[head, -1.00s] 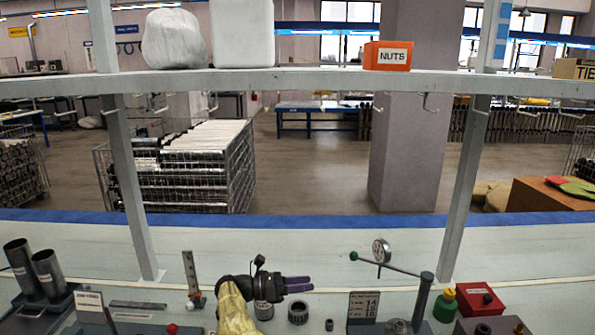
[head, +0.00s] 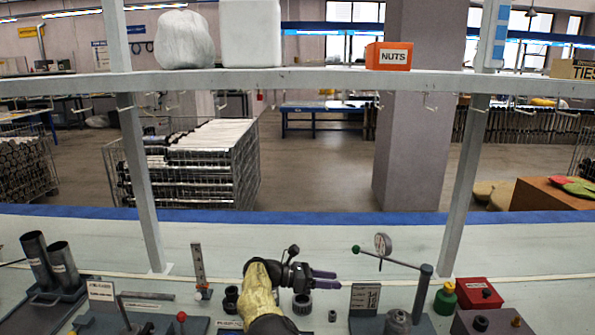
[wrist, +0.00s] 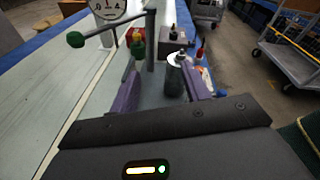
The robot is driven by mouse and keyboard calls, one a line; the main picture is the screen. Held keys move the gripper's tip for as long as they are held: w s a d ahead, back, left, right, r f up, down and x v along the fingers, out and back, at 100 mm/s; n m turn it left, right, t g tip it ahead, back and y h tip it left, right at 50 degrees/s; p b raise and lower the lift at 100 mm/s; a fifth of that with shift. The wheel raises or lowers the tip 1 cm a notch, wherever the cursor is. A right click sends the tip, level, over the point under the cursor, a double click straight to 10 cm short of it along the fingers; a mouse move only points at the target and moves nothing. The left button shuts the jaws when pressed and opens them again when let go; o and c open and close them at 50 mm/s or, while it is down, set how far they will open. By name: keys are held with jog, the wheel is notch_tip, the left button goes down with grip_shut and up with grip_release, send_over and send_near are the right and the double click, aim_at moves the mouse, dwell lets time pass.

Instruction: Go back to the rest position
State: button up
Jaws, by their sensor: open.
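My gripper (head: 325,278) is over the workbench in the head view, its purple fingers pointing right. It is open; in the wrist view the two purple fingers (wrist: 160,92) stand apart with nothing held between them. A dark ring-shaped part (head: 302,303) is on the bench just below the fingers in the head view. A lever with a green knob (head: 356,248) and a round gauge (head: 382,243) stand to the right of the gripper. A grey metal cylinder (wrist: 176,76) shows beyond the fingers in the wrist view.
A shelf (head: 300,82) spans the bench, with two uprights at left (head: 140,190) and right (head: 468,180). Two dark tubes (head: 37,258) stand in a holder at left. A red box (head: 480,290) and a green bottle (head: 445,300) stand at right. The bench strip behind the gripper is clear.

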jog(key=s+d+m+g+y, duration=0.2)
jog(key=s+d+m+y, duration=0.7)
jog(key=d, duration=0.3)
jog(key=s+a+r+m+t+y, duration=0.15)
jog(key=s+m, duration=0.25)
jog(key=s, duration=0.4)
jog(key=s+a+m+t+y, duration=0.1)
jog(key=s+a+m+y, duration=0.2)
jog(key=s, duration=0.6)
jog(key=s+a+m+t+y, duration=0.1)
jog(key=s+m+t+y, duration=0.15)
jog(key=s+m, duration=0.4)
notch_tip(320, 180, up, 16)
jog(key=s+g+p, duration=0.1)
jog(key=s+p, duration=0.1)
jog(key=p, duration=1.4)
jog(key=shift+s+r+n, duration=0.15)
jog(key=shift+r+n, duration=0.1)
jog(key=shift+n, duration=0.2)
jog(key=shift+d, duration=0.1)
